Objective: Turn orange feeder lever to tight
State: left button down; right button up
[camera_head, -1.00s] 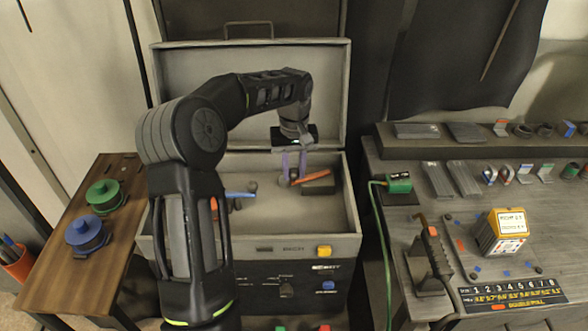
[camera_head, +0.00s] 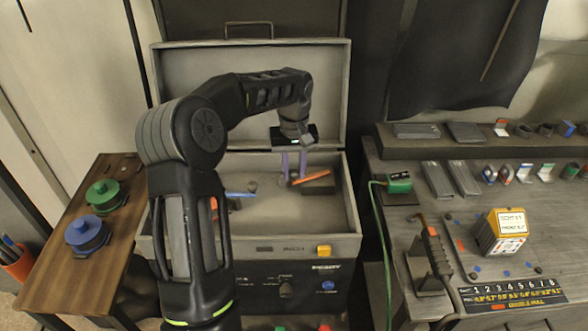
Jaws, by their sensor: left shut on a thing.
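The orange feeder lever (camera_head: 314,176) lies inside the open grey machine case (camera_head: 345,215), right of its middle, and slants up to the right. My left gripper (camera_head: 291,178) reaches down into the case from above. Its two purple fingers are shut on the lever near its left end. A dark block (camera_head: 319,187) sits just below and behind the lever. A blue lever (camera_head: 239,194) lies further left in the case. My left arm hides part of the case's left side. My right gripper does not show.
The case lid (camera_head: 240,95) stands open behind. A wooden side table (camera_head: 60,255) with a green spool (camera_head: 103,194) and a blue spool (camera_head: 86,234) is on the left. A grey bench (camera_head: 400,240) with a torch (camera_head: 436,252) and a boxed stack (camera_head: 502,232) is on the right.

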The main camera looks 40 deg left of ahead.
pick_arm(q)
jog(key=shift+d, duration=0.1)
dwell(0.4)
jog(key=shift+s+d+n+b, duration=0.2)
jog(key=shift+d+n+b, duration=0.35)
jog(key=shift+n, duration=0.2)
jog(key=shift+s+d+n+b, duration=0.15)
jog(key=shift+d+n+b, duration=0.25)
jog(key=shift+n+b, duration=0.3)
jog(key=d+n+b, duration=0.1)
jog(key=d+n, duration=0.1)
jog(key=n, duration=0.1)
jog(key=shift+s+d+n, duration=0.1)
jog(key=shift+d+n, duration=0.25)
jog(key=shift+d, duration=0.05)
jog(key=d+n, duration=0.2)
jog(key=n, duration=0.1)
jog(key=shift+w+d+n+b, duration=0.3)
jog(key=shift+b, duration=0.1)
jog(key=shift+w+d+n, duration=0.4)
jog(key=shift+d+n, duration=0.2)
jog(key=shift+n, duration=0.4)
jog(key=shift+w+d+n, duration=0.4)
jog(key=shift+d+n, duration=0.2)
jog(key=shift+n, duration=0.4)
jog(key=c, duration=1.1)
grip_release()
jog(key=shift+c, duration=0.2)
